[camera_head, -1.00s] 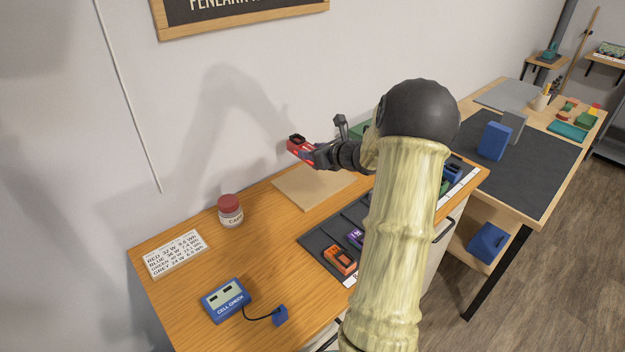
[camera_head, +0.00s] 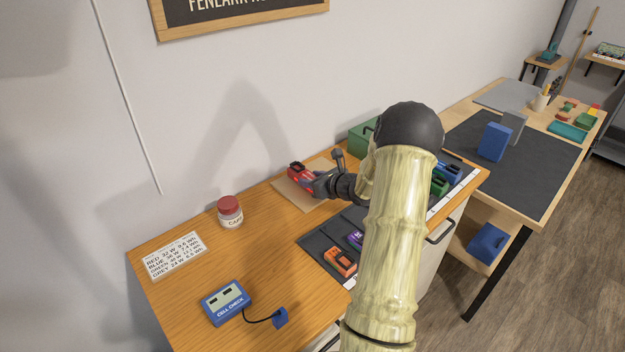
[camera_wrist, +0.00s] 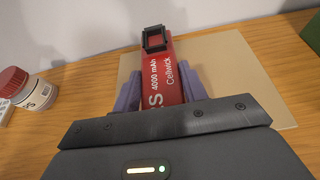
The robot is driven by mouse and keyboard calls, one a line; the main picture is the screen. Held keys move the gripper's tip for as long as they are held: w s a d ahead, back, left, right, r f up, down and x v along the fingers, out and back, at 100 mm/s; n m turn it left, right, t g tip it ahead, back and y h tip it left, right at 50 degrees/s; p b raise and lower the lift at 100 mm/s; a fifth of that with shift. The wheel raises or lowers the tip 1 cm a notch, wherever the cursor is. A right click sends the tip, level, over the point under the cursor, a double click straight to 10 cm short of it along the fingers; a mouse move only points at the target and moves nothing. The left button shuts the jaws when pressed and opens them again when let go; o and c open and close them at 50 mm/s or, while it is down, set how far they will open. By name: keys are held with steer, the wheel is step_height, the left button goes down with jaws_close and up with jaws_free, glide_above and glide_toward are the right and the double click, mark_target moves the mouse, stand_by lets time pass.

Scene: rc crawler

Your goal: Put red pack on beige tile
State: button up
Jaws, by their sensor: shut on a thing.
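The red pack (camera_head: 299,177) is held in my gripper (camera_head: 316,186), in the head view at the back of the wooden desk. In the wrist view the red pack (camera_wrist: 168,74) points away from me, with a black connector at its far end and white lettering. My gripper (camera_wrist: 166,92) is shut on its sides. The beige tile (camera_head: 290,194) lies flat on the desk below the pack. In the wrist view the tile (camera_wrist: 240,75) spreads out around and under the pack. Whether the pack touches the tile cannot be told.
A white jar with a red lid (camera_head: 230,211) stands left of the tile. A green box (camera_head: 361,140) stands behind, to the right. A dark mat with an orange pack (camera_head: 341,262) and other packs lies in front. A blue cell checker (camera_head: 226,301) sits at the front left.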

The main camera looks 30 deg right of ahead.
steer(key=shift+f, duration=0.15)
steer(key=o, duration=1.2)
steer(key=b+v, duration=0.1)
steer(key=v, duration=1.1)
steer(key=shift+s, duration=0.1)
